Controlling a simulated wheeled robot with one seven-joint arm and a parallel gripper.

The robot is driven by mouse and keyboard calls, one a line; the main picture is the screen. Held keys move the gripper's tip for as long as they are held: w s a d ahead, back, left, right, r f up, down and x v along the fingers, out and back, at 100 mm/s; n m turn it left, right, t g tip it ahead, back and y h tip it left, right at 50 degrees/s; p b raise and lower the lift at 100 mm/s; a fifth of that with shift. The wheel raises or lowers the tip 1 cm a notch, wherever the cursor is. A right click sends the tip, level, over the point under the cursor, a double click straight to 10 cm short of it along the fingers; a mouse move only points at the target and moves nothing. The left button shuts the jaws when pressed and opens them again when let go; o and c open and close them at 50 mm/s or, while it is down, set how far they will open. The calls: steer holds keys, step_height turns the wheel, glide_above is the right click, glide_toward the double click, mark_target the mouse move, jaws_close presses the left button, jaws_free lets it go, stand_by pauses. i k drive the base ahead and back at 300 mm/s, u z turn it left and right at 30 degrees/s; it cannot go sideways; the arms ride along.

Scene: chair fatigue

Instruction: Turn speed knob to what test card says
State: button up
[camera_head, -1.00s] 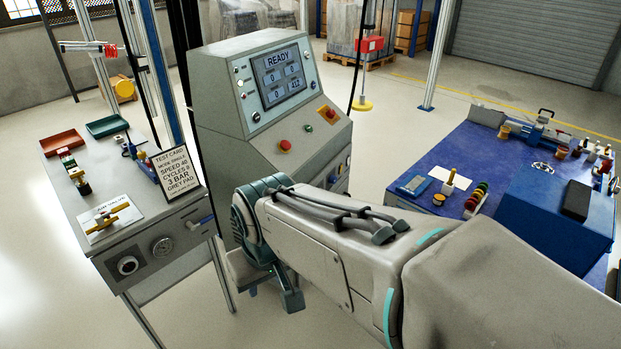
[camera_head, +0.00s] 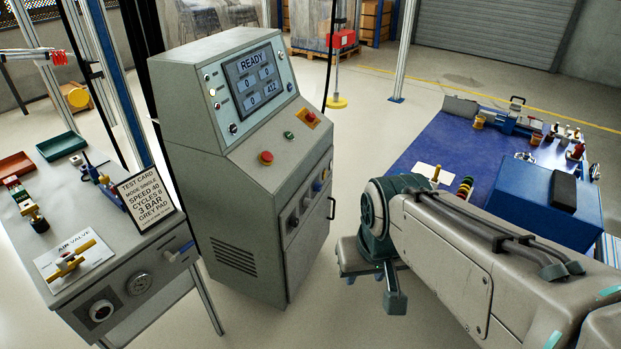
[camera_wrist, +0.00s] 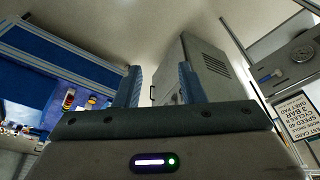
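The test card (camera_head: 148,201) stands on the bench at left and reads mode single, speed 40, 3 bar, grey pad; the cycles figure is small. It also shows in the wrist view (camera_wrist: 294,117), turned over. The grey console (camera_head: 235,150) has a lit screen (camera_head: 260,79) reading READY. My gripper (camera_wrist: 160,80) is open and empty, fingers apart, with the console (camera_wrist: 206,75) beyond. In the head view my arm stands right of the console, apart from it.
The left bench (camera_head: 150,262) carries an air valve plate (camera_head: 74,259), trays and small fittings. A blue-topped table (camera_head: 415,150) with a blue box (camera_head: 545,205) stands at right. A red button (camera_head: 266,157) is on the console's sloped panel. Open floor lies between console and table.

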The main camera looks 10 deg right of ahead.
mark_target(307, 203)
steer(key=i, duration=0.3)
steer(key=u, duration=0.05)
steer(key=k, duration=0.5)
steer(key=z, duration=0.5)
steer(key=i, duration=1.35)
steer(key=u, duration=0.75)
